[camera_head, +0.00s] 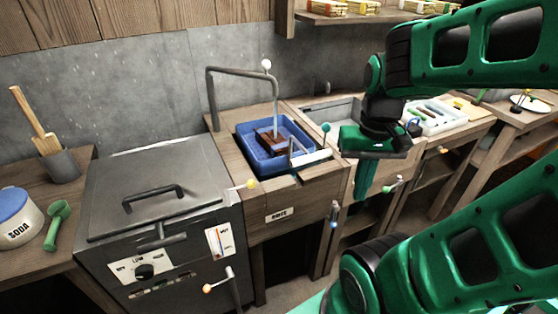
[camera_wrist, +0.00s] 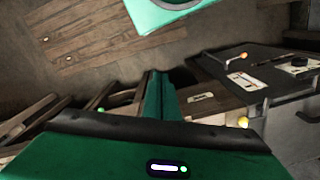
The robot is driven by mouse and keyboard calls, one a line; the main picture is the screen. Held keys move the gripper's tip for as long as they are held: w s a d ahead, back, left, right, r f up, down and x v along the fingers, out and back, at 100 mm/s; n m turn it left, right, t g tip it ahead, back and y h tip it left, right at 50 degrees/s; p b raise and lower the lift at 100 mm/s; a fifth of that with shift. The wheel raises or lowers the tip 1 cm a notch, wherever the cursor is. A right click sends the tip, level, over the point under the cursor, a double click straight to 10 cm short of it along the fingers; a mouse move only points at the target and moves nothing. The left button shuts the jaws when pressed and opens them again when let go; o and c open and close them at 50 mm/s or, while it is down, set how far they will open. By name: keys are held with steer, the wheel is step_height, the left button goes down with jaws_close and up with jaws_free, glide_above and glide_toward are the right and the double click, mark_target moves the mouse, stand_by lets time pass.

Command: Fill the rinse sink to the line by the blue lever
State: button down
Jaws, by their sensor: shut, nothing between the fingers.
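The rinse sink is a blue basin (camera_head: 246,143) set in a wooden cabinet, with a brown block-like piece inside. A grey gooseneck tap (camera_head: 238,71) with a white ball (camera_head: 266,64) arches over it. I cannot make out a fill line or the water level. A small lever with a bluish grip (camera_head: 333,222) is on the cabinet's right front edge. My gripper (camera_head: 364,186) points down to the right of the basin, shut and empty, apart from that lever. In the wrist view its shut green fingers (camera_wrist: 160,85) show; the basin and bluish lever cannot be made out there.
A teal-ball lever (camera_head: 326,128) and yellow knob (camera_head: 253,184) flank the basin's front. A grey lidded machine (camera_head: 160,195) with an orange-tipped lever (camera_head: 208,288) stands left. Another sink (camera_head: 335,109) and a white tray (camera_head: 434,116) lie right. A green-handled lever (camera_head: 391,186) sits near my gripper.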

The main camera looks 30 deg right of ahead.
steer(key=shift+s, duration=0.1)
stand_by(0.3)
steer(key=w+d+f+n+y, duration=0.1)
steer(key=w+d+f+y, duration=0.2)
steer(key=w+d+f, duration=0.65)
steer(key=d+f+t+y, duration=0.2)
steer(key=d+f+t, duration=0.1)
steer(key=d+f, duration=1)
steer(key=shift+s+f+y, duration=0.25)
steer(key=shift+f+y, duration=0.15)
steer(key=shift+f, duration=0.1)
steer(key=shift+d, duration=0.1)
steer(key=w+a+r+x, duration=0.1)
steer(key=x, duration=1.2)
steer(key=shift+a, duration=0.4)
